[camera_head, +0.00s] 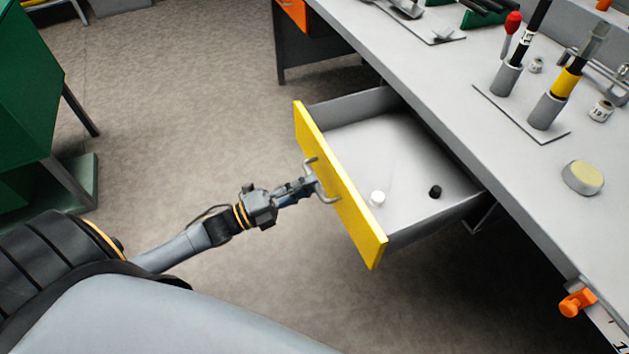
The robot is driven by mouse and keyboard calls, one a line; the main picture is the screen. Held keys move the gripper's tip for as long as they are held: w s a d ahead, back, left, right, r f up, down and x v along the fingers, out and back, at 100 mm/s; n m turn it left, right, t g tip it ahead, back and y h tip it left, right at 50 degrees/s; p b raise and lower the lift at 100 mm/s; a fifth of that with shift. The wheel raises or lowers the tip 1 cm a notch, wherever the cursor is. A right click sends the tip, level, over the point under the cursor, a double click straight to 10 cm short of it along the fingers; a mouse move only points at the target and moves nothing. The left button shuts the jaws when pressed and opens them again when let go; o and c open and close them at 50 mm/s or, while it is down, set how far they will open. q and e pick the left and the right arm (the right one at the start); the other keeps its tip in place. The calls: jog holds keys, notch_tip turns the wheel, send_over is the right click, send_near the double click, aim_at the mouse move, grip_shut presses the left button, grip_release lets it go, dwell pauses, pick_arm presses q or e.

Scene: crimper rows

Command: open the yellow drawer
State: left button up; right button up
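The yellow drawer (338,187) stands pulled out from under the grey workbench (425,82), with its grey inside in view. A small white cylinder (377,198) and a small black cylinder (435,191) are in it. A grey bar handle (322,182) is on the outside of its yellow front. My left gripper (308,186) is at this handle, reaching in from the left. Its fingers overlap the handle, and I cannot tell whether they are closed around it. My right gripper is not in view.
On the bench are holders with tools (507,76), a round pale-yellow tin (582,178) and small grey parts. An orange clamp (577,303) sits on the bench's front edge. A green cabinet (30,90) stands at the left. The floor between is clear.

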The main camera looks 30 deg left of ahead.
pick_arm(q)
jog(key=v, duration=0.9)
jog(key=shift+s+a, duration=0.2)
jog(key=shift+s, duration=0.05)
jog(key=shift+f, duration=0.15)
